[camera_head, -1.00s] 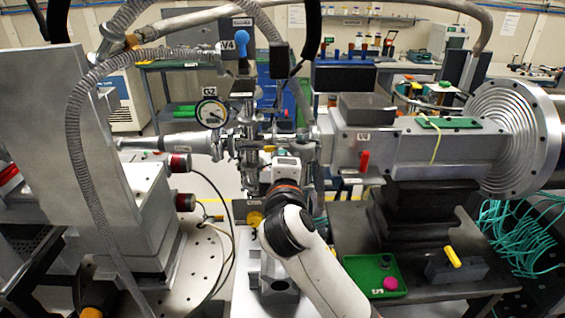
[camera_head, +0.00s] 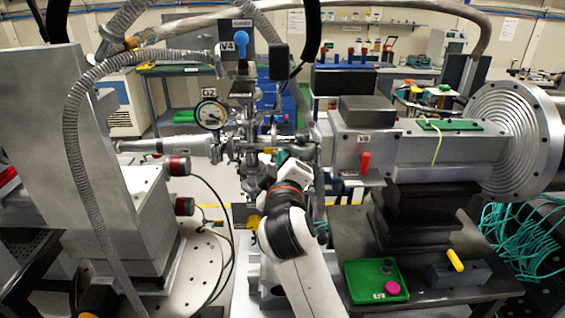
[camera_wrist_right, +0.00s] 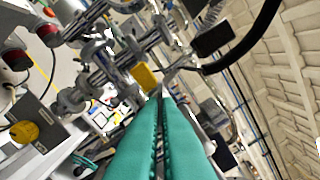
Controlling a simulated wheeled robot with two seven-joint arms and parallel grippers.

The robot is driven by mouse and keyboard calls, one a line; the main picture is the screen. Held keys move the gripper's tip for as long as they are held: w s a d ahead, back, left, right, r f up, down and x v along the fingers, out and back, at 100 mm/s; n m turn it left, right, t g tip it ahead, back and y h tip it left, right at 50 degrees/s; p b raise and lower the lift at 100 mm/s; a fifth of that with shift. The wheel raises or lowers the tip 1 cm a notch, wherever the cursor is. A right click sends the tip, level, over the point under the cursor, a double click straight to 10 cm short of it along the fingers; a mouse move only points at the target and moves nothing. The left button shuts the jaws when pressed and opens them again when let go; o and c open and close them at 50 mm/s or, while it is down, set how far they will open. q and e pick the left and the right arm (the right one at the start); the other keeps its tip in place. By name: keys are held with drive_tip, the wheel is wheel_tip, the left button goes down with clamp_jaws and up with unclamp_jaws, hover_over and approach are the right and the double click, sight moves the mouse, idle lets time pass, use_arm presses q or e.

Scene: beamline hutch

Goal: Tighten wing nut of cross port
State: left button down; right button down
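The metal cross port (camera_head: 243,140) stands at the centre of the head view, with clamps and fittings around it. It also shows in the right wrist view (camera_wrist_right: 105,65). My right gripper (camera_head: 282,157) is raised at the front right of the cross, its teal fingers mostly hidden behind my wrist. In the right wrist view, the fingers (camera_wrist_right: 160,97) lie almost together, with only a thin dark line between them. A small yellow part (camera_wrist_right: 145,77) shows just beyond the tips; I cannot tell whether they touch it. I cannot clearly make out the wing nut. My left gripper is not in view.
A round gauge (camera_head: 210,114) and a blue-handled valve (camera_head: 242,48) are close to the cross. A grey box with a red handle (camera_head: 365,161) stands to the right. A green tray (camera_head: 362,279) lies on the dark table. A ribbed hose (camera_head: 74,150) hangs at left.

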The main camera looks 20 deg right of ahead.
drive_tip(key=shift+f, duration=0.3)
drive_tip(key=c, duration=1.6)
unclamp_jaws()
drive_tip(key=shift+r, duration=0.1)
drive_tip(key=shift+c, duration=0.2)
drive_tip(key=shift+s+a+r, duration=0.1)
drive_tip(key=p+v, duration=0.1)
drive_tip(key=v, duration=1.1)
